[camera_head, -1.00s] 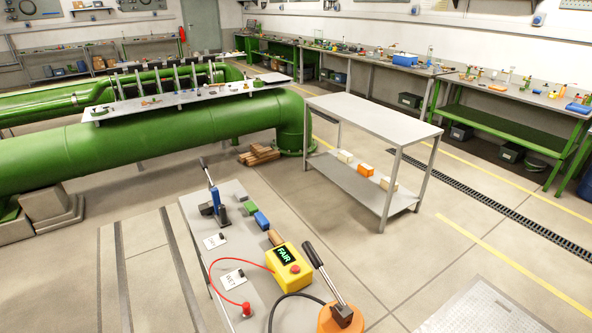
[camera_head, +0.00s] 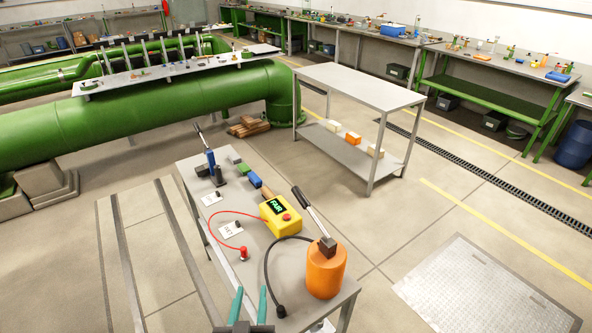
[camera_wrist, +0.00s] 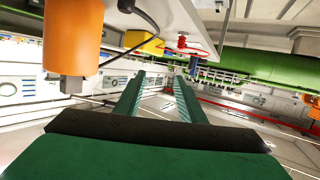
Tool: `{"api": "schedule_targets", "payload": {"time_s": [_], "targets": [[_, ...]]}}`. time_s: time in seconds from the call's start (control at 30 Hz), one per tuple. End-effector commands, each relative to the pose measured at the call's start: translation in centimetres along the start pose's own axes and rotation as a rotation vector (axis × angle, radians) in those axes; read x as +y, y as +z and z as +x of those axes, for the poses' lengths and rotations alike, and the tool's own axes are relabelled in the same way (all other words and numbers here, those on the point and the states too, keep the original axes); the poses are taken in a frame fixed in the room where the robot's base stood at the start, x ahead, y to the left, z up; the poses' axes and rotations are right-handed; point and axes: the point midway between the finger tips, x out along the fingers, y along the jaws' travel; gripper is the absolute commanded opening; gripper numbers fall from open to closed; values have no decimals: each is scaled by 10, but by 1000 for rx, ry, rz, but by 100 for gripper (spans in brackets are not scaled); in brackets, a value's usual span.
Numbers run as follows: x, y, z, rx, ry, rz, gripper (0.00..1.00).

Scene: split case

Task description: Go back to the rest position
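My gripper (camera_head: 251,291) is at the bottom of the head view, by the near left edge of the narrow grey table (camera_head: 290,255). Its two teal fingers are apart with nothing between them. They also show apart in the wrist view (camera_wrist: 159,77), pointing away into open space. An orange cylinder with a black lever (camera_head: 326,270) stands on the table's near end, right of my gripper. In the wrist view the orange cylinder (camera_wrist: 73,38) appears upside down at upper left. A yellow box with a green "FAIR" display (camera_head: 281,216) sits behind it.
A red-tipped cable plug (camera_head: 243,253), a black cable end (camera_head: 281,311) and small blocks (camera_head: 243,168) lie on the table. A grey two-level table (camera_head: 360,85) stands behind to the right. A large green pipe (camera_head: 130,125) crosses the back left.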

Motion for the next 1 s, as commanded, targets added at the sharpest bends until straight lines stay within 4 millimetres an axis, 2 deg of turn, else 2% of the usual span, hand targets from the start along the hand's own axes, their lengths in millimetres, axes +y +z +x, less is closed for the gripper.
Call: {"api": "schedule_targets", "payload": {"time_s": [0.17,0.27,0.33,0.5,0.6,0.8,1.0], "targets": [[40,-44,15,96,76,-21,36],[70,-76,22,168,133,-41,36],[95,-105,24,232,180,-62,36],[147,-176,20,393,277,-131,36],[167,-210,12,477,315,-181,36],[190,-259,-8,615,359,-293,36],[195,-280,-24,705,355,-410,36]]}}
